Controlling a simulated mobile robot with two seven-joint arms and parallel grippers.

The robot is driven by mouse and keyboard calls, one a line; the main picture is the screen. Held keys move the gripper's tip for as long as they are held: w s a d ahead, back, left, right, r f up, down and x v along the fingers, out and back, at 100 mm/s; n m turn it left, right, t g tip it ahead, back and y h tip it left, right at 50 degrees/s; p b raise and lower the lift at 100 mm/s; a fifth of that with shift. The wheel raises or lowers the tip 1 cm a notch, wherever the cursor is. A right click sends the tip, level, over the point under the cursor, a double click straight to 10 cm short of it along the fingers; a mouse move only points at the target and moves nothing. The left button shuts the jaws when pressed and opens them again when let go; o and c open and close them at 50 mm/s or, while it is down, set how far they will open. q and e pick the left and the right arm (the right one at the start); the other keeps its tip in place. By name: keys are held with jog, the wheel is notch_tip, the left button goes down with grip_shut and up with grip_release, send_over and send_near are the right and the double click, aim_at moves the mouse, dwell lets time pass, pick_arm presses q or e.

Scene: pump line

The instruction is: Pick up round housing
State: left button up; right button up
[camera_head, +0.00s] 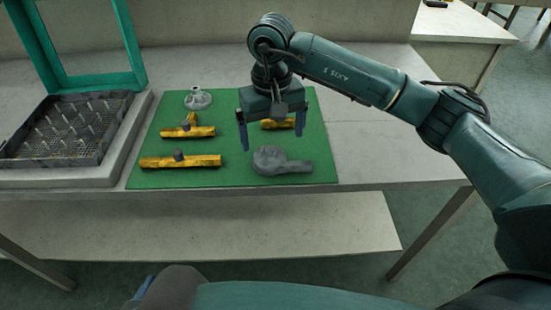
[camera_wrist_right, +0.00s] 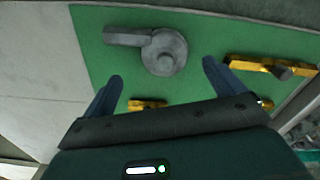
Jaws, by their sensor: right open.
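The round housing (camera_head: 270,160) is a grey part with a round body and a short straight arm, lying flat at the front right of the green mat (camera_head: 225,176). It also shows in the wrist view (camera_wrist_right: 164,52), beyond the fingertips. My right gripper (camera_head: 272,141) is open and empty, above the mat and just behind the housing in the head view. Its blue fingers are apart and do not appear to touch the housing. At the bottom edge of the head view a small blue piece (camera_head: 143,287) looks like part of my left gripper; its jaws are hidden.
Yellow parts with dark knobs (camera_head: 180,162) lie on the mat, one partly behind my right gripper. A pale flanged part (camera_head: 198,100) stands at the back left. A dark pegged tray (camera_head: 66,130) with a raised teal frame (camera_head: 95,82) is at left. The table right of the mat is clear.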

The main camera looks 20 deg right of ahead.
aim_at(270, 149)
jog(key=f, duration=0.5)
jog(key=shift+s+a, duration=0.1)
jog(key=shift+a, duration=0.3)
jog(key=shift+c, duration=0.4)
jog(key=shift+r, duration=0.1)
jog(key=c, duration=1.2)
